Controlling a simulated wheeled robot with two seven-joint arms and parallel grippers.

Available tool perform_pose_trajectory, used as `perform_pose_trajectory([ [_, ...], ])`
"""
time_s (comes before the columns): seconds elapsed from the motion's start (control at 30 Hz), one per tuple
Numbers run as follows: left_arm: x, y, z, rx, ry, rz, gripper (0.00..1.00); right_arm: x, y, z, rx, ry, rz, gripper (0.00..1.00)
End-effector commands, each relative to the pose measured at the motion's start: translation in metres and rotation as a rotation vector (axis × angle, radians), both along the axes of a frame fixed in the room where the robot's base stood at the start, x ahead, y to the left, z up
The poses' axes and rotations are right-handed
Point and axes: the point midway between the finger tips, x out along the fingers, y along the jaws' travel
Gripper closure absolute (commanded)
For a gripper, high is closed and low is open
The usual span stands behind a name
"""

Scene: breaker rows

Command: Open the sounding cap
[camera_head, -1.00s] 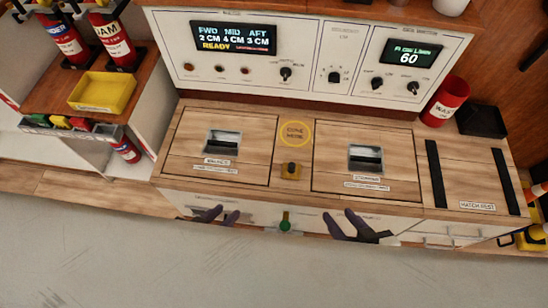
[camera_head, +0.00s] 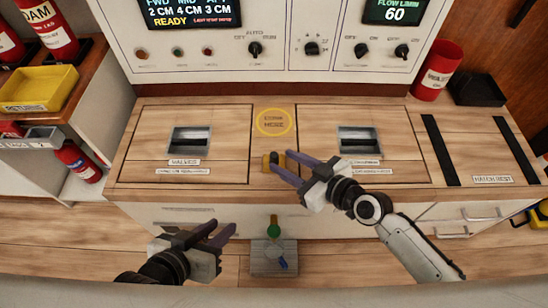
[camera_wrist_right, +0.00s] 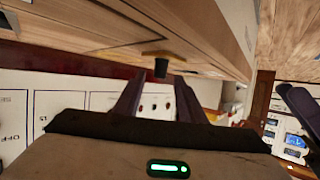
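The sounding cap is likely the small dark knob on a brass plate (camera_head: 266,164), set in the wooden top between two hatches, below a yellow ring label. My right gripper (camera_head: 279,161) is open with its fingertips at the knob. In the right wrist view the knob (camera_wrist_right: 161,68) shows just beyond and between the two spread fingers (camera_wrist_right: 157,90). I cannot tell whether they touch it. My left gripper (camera_head: 223,226) is open and empty, low in front of the cabinet.
Hatches with recessed handles lie left (camera_head: 190,141) and right (camera_head: 359,141) of the cap. A control panel (camera_head: 280,70) stands behind. A grey box (camera_head: 262,262) with green and blue parts is below the front edge. A red waste bin (camera_head: 436,72) stands at back right.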

Motion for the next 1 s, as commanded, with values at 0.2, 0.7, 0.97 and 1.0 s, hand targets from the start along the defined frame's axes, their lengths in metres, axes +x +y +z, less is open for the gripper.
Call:
perform_pose_trajectory([
  [0.2,0.002,-0.005,-0.008,0.004,0.023,-0.029,0.72,0.025,0.024,-0.016,0.002,0.001,-0.001,0.63],
  [0.7,0.002,-0.008,-0.009,0.007,0.038,-0.045,0.72,0.035,0.035,-0.02,0.0,0.001,0.0,0.67],
  [0.97,0.002,-0.008,-0.009,0.007,0.038,-0.045,0.72,0.034,0.034,-0.021,0.0,0.001,0.0,1.0],
  [1.0,0.002,-0.008,-0.009,0.007,0.038,-0.045,0.72,0.034,0.034,-0.021,0.0,0.001,0.0,1.0],
])
